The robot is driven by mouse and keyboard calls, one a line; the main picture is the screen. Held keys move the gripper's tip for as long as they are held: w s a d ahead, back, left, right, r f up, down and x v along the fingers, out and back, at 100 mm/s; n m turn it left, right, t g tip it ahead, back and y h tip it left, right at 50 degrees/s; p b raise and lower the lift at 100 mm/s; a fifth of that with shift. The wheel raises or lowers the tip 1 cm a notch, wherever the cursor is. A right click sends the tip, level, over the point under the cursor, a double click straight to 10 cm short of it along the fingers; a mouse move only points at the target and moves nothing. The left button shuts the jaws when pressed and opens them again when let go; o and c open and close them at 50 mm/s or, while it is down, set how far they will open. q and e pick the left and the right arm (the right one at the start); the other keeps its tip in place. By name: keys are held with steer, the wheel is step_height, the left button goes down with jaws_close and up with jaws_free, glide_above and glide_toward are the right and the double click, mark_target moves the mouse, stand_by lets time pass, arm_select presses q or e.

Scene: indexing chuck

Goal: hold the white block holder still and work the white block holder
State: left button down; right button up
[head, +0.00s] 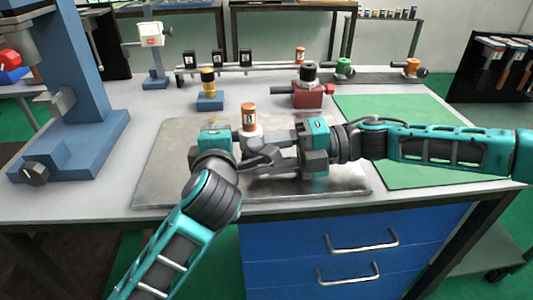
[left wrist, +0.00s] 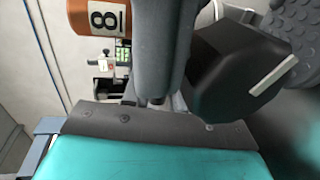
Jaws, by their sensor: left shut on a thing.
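The white block holder (head: 251,141) stands on the grey metal plate, between my two hands, with an orange, white-banded cylinder (head: 249,116) upright in it. The cylinder also shows in the left wrist view (left wrist: 98,18) with an "8" on its label. My left gripper (head: 240,155) is at the holder's left and front, shut on it; the contact is mostly hidden. My right gripper (head: 277,152) reaches in from the right, its fingers close to the holder's right side. A black faceted knob with a white line (left wrist: 240,75) shows in the left wrist view. Whether the right fingers touch it is unclear.
Behind stand a blue holder with a yellow piece (head: 209,102) and a red vise with a black piece (head: 308,95). A blue press (head: 80,130) stands left. A green mat (head: 400,115) lies right. The front of the metal plate (head: 165,185) is clear.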

steer(key=c, duration=0.7)
steer(key=shift+a+r+h, duration=0.1)
steer(key=shift+r+h, duration=0.2)
steer(key=shift+h, duration=0.7)
steer(key=h, duration=0.3)
steer(key=shift+a+r, duration=0.2)
steer(key=shift+r, duration=0.2)
steer(key=shift+a+r+h, duration=0.1)
steer(key=shift+a+h, duration=0.1)
steer(key=shift+h, duration=1.05)
steer(key=shift+a+r+h, duration=0.1)
steer(key=shift+a+h, duration=0.05)
steer(key=shift+h, duration=1.1)
steer(key=o, duration=1.1)
steer(key=shift+r, duration=0.1)
steer(key=shift+c, duration=0.2)
